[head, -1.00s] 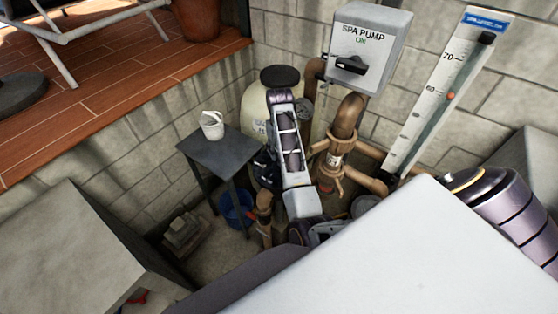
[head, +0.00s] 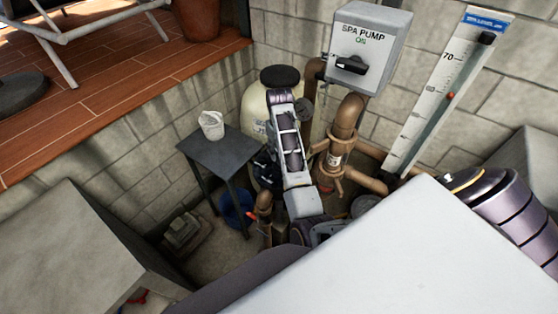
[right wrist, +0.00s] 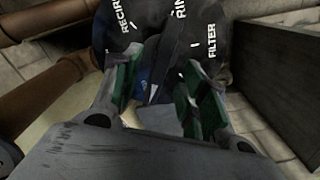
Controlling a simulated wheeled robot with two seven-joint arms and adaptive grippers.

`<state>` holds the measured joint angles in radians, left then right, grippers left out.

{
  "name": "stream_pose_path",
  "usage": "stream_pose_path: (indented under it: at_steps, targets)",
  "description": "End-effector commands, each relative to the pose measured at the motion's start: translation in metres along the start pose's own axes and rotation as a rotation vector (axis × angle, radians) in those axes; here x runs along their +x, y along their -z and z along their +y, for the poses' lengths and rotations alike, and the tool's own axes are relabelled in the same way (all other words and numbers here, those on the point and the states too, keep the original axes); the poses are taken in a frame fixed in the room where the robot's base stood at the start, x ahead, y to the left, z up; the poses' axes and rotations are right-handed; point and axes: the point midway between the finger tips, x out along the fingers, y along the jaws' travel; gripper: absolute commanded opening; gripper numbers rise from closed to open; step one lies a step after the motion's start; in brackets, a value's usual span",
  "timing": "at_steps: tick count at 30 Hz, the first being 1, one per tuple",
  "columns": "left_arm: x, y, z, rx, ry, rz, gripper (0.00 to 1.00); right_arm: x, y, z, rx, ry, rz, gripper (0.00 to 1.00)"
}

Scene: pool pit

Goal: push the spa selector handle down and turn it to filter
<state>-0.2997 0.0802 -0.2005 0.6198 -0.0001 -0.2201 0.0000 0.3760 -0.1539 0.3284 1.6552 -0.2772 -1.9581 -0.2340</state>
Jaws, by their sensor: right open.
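The spa selector (right wrist: 211,42) is a dark dial with white lettering, filling the top of the right wrist view. RECIRC reads at the left, part of a word starting RIN at the top, and FILTER at the right. Its dark handle (right wrist: 172,58) runs between the fingers of my right gripper (right wrist: 158,76). The green-padded fingers are open, one on each side of the handle; contact cannot be made out. In the head view, my right forearm stands in front of the cream tank (head: 252,110), and the dial and fingertips are largely hidden. My left gripper is not in view.
A grey SPA PUMP switch box (head: 368,45) hangs on the block wall above brown pipes (head: 350,115). A small table (head: 222,150) with a white bucket (head: 211,124) stands left of the tank. A tall gauge board (head: 440,90) leans at the right.

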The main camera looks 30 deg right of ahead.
Motion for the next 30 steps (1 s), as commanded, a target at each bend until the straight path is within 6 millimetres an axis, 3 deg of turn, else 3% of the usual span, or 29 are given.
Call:
stream_pose_path:
  at_steps: [10,23,30]
  targets:
    - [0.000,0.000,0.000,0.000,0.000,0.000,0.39,-0.025,0.000,0.000,0.000,0.001,0.001,0.43]
    - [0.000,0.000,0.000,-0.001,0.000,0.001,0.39,-0.025,0.001,0.000,-0.002,0.002,0.006,0.43]
    - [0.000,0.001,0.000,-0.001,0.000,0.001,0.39,-0.024,0.018,-0.004,-0.027,0.025,0.075,0.43]
